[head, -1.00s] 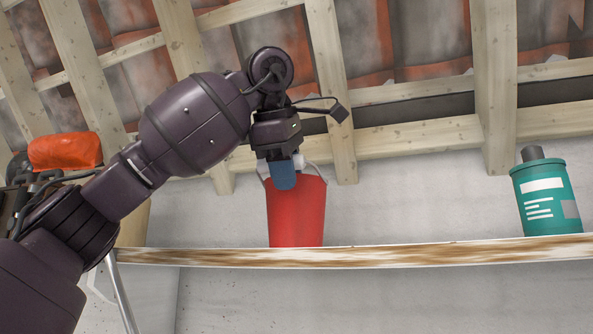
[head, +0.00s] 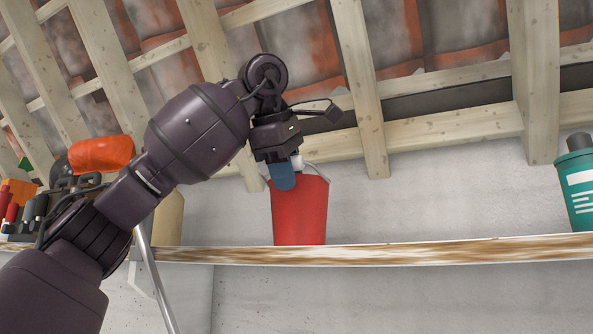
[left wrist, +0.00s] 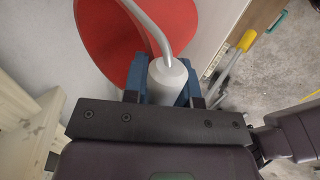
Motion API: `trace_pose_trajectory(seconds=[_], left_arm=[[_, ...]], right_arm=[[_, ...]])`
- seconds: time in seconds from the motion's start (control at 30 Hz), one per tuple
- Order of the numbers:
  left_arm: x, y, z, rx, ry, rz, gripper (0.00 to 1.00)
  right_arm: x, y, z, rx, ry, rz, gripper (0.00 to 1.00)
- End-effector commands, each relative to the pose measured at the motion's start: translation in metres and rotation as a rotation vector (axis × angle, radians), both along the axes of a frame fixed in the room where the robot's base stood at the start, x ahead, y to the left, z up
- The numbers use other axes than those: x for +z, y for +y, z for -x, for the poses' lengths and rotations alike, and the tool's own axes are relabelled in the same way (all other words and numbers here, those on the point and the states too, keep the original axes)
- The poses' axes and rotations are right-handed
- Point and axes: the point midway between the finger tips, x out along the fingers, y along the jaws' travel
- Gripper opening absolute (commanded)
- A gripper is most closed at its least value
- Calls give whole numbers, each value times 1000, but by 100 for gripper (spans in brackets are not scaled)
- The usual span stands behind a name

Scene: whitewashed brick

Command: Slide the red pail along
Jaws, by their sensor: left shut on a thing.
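The red pail (head: 300,215) stands upright on the shelf (head: 420,252), near the middle of the head view. Its pale handle is raised. My left gripper (head: 284,174), with blue fingers, comes down over the pail's rim from the upper left and is shut on the handle's grip. In the left wrist view, the light grey cylindrical grip (left wrist: 168,80) sits between the blue fingers, with the bent handle rod above it and the red pail (left wrist: 108,30) beyond. My right gripper is not in view.
A beige container (head: 168,220), partly behind my arm, stands left of the pail. Farther left are an orange item (head: 100,154) and several tools. A teal canister (head: 578,190) stands at the far right. Shelf between pail and canister is clear. Wooden rafters (head: 355,80) slope above.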

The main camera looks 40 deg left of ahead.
Motion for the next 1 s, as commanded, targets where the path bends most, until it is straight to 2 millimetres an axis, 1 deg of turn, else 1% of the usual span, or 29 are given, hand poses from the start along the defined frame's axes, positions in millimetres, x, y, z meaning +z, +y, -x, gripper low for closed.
trace_pose_trajectory(seconds=[0.5,0.83,0.87,1.0], left_arm=[[-1,27,8,2,2,0,0],[-1,31,8,1,2,-1,0],[-1,31,8,1,2,-1,27],[-1,30,9,1,1,-1,49]], right_arm=[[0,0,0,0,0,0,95],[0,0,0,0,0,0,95],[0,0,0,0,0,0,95],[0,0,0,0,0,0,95]])
